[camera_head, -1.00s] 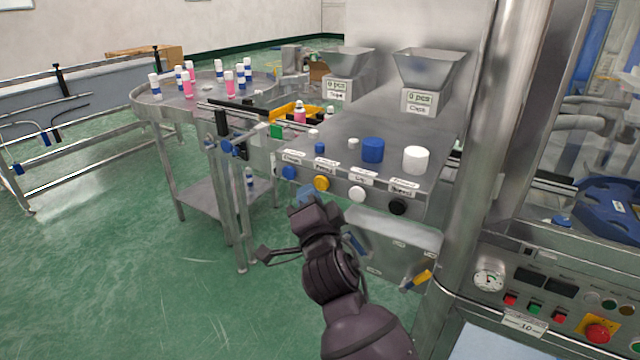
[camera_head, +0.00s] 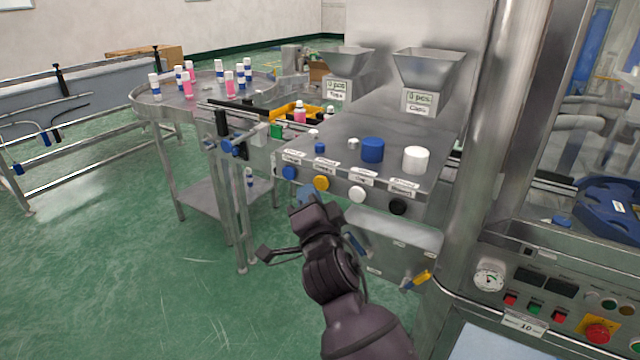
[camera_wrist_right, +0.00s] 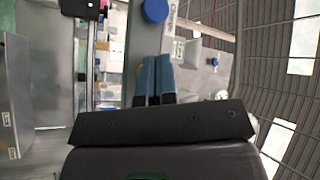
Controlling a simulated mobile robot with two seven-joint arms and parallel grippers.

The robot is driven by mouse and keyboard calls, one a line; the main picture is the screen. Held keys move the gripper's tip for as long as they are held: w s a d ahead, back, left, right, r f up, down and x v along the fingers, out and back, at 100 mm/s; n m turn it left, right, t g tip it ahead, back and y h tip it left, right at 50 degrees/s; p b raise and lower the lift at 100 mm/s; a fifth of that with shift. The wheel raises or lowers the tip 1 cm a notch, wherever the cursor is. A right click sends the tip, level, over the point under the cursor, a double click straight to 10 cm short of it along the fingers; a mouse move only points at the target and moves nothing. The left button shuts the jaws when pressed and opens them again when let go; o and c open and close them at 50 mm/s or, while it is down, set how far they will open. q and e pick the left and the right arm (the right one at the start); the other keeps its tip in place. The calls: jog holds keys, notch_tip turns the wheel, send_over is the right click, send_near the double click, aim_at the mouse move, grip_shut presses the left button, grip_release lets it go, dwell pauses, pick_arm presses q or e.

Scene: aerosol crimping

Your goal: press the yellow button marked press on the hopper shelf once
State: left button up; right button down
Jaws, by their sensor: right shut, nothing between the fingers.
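The yellow button (camera_head: 321,183) sits on the front face of the hopper shelf (camera_head: 335,143), second from the left, beside a blue button (camera_head: 289,172). My right gripper (camera_head: 306,194) is just below and in front of these two buttons, apart from the yellow one as far as the head view shows. In the right wrist view its blue-grey fingers (camera_wrist_right: 154,80) are together and empty. A blue round button (camera_wrist_right: 155,10) shows beyond them there; I cannot make out the yellow button for certain in that view. My left gripper is not in view.
A white button (camera_head: 357,194) and a black button (camera_head: 397,206) are farther right. Blue and white caps stand on the shelf below two hoppers (camera_head: 430,68). A steel post (camera_head: 477,150) rises at the right. A round table (camera_head: 150,112) with several bottles is at the left.

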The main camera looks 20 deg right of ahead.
jog(key=shift+w+d, duration=0.1)
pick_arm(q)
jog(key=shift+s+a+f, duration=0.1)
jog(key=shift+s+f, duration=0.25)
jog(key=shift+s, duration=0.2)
pick_arm(e)
jog(key=shift+w+d, duration=0.15)
jog(key=shift+d, duration=0.05)
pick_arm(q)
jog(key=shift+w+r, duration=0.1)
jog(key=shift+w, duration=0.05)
pick_arm(e)
jog(key=shift+d, duration=0.1)
